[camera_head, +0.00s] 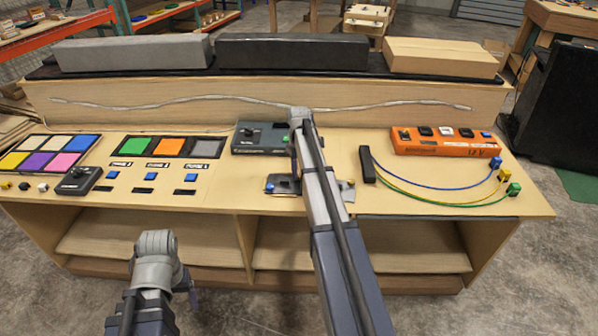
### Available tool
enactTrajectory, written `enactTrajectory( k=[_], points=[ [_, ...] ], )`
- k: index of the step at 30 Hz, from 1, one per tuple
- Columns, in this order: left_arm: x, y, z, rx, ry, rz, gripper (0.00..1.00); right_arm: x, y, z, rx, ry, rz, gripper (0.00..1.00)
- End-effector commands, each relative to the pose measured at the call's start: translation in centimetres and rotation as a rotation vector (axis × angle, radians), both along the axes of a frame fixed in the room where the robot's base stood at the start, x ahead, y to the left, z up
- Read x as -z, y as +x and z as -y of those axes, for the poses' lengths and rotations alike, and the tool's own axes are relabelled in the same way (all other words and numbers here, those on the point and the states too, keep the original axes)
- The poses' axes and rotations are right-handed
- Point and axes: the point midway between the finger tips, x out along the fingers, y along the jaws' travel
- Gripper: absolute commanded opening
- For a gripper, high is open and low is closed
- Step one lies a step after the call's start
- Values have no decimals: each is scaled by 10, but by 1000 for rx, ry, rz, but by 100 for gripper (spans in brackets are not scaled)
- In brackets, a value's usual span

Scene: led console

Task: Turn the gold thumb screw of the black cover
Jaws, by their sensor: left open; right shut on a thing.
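The black cover (284,184) is a small dark plate lying flat near the front edge of the console, in the middle. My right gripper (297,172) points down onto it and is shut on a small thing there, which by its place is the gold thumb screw. The screw itself is hidden behind my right gripper and forearm. My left gripper (188,286) is open and empty, low in front of the console at the left, and is mostly hidden by its own wrist.
A dark box (262,138) stands just behind the cover. To the right are a black block (367,164), coloured wires and an orange box (447,142). Coloured panels and blue buttons lie at the left. A raised ledge (180,102) runs along the back.

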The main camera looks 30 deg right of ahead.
Motion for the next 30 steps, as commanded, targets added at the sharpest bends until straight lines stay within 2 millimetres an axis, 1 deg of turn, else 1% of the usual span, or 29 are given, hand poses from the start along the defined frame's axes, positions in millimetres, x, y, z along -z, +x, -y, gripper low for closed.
enactTrajectory(
  k=[30],
  points=[
    [-1, 0, 0, 0, 0, 0, 78, -1, 2, 1, 966, 4, 8, 0]
  ],
)
